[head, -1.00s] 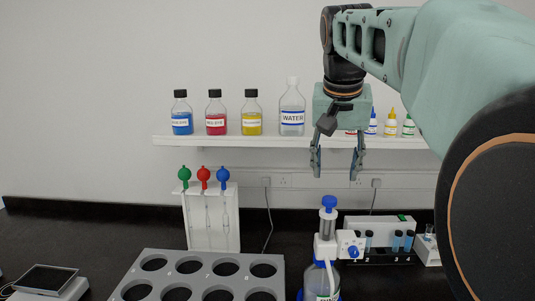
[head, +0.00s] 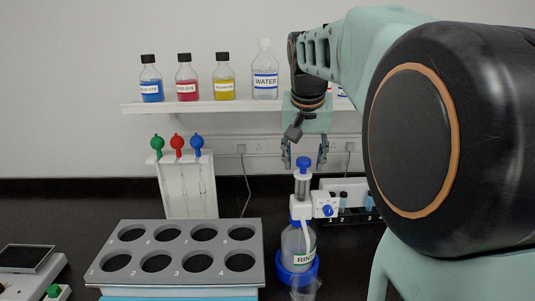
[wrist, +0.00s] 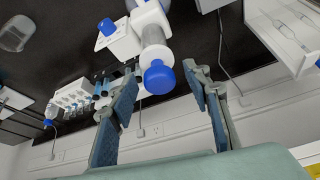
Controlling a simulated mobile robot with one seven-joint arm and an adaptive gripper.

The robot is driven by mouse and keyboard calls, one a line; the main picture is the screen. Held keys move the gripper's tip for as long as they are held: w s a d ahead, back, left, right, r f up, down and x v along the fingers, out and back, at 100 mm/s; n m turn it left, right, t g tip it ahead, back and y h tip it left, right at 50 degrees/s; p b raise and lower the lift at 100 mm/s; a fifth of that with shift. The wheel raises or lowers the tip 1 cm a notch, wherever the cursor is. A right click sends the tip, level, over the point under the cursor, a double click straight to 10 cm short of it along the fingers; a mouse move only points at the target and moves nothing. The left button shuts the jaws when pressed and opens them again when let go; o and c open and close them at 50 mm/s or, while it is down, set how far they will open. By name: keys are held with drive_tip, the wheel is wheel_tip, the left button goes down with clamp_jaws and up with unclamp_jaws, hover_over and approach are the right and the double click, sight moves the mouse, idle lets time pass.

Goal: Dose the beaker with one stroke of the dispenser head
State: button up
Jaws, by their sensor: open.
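The dispenser head (head: 302,195) is a white body with a clear barrel and a blue plunger cap (head: 304,163). It stands upright on a clear bottle (head: 292,243) with a RINSE label, seated in a blue ring base (head: 286,272). A clear beaker (head: 304,289) stands in front of the bottle, partly cut off by the lower edge. My gripper (head: 304,162) points down, open and empty, with its fingertips level with the plunger cap in the head view. In the wrist view the cap (wrist: 159,77) shows between the spread fingers (wrist: 162,85); contact cannot be told.
A grey rack (head: 190,225) with several round holes stands left of the bottle. A pipette stand (head: 188,195) is behind it. A shelf (head: 190,107) with dye and water bottles runs along the wall. A tube rack (head: 345,190) stands behind right. My arm hides the right side.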

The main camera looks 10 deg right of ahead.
drive_tip(key=c, duration=1.2)
drive_tip(key=shift+r, duration=0.2)
drive_tip(key=shift+r+p, duration=1.25)
drive_tip(key=shift+p, duration=0.1)
